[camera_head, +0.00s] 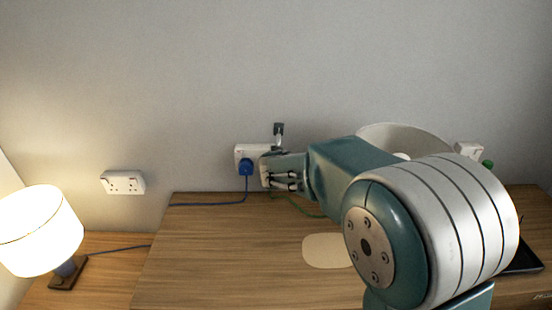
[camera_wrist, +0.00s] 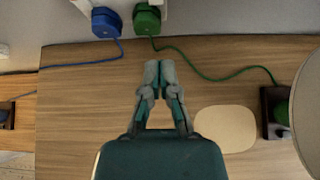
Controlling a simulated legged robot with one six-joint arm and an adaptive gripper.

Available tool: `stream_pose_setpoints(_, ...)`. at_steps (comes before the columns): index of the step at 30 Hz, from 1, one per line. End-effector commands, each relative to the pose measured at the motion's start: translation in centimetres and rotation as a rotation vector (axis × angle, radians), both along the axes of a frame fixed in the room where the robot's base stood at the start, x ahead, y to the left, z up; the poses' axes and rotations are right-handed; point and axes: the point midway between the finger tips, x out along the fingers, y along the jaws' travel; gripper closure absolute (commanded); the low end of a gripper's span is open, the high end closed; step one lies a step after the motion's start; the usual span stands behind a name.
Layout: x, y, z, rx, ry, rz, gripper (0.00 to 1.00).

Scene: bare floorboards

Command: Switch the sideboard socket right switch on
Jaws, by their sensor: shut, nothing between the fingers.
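A white double socket (camera_head: 248,151) is on the wall just above the back edge of the wooden sideboard (camera_head: 215,250). A blue plug (camera_head: 246,168) sits in its left half. In the wrist view the blue plug (camera_wrist: 106,22) and a green plug (camera_wrist: 147,19) are side by side at the top. My gripper (camera_head: 266,172) is shut and empty, in front of the socket's right part, hiding that part and the green plug in the head view. In the wrist view my gripper (camera_wrist: 160,68) points toward the plugs, below the green one. The right switch cannot be made out.
A lit lamp (camera_head: 40,228) stands at the left, near an empty double socket (camera_head: 123,183). Another socket (camera_head: 468,150) is at the right. A large pale lampshade (camera_wrist: 311,105) is right of my gripper. A beige mat (camera_wrist: 226,128) lies on the sideboard. Blue and green cables cross the top.

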Motion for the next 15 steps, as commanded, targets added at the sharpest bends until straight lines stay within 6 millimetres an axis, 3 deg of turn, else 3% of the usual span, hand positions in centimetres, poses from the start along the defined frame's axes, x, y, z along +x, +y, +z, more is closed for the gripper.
stream_pose_setpoints(15, 7.1, -0.3, -5.1, 0.002, 0.003, -0.001, 1.00)
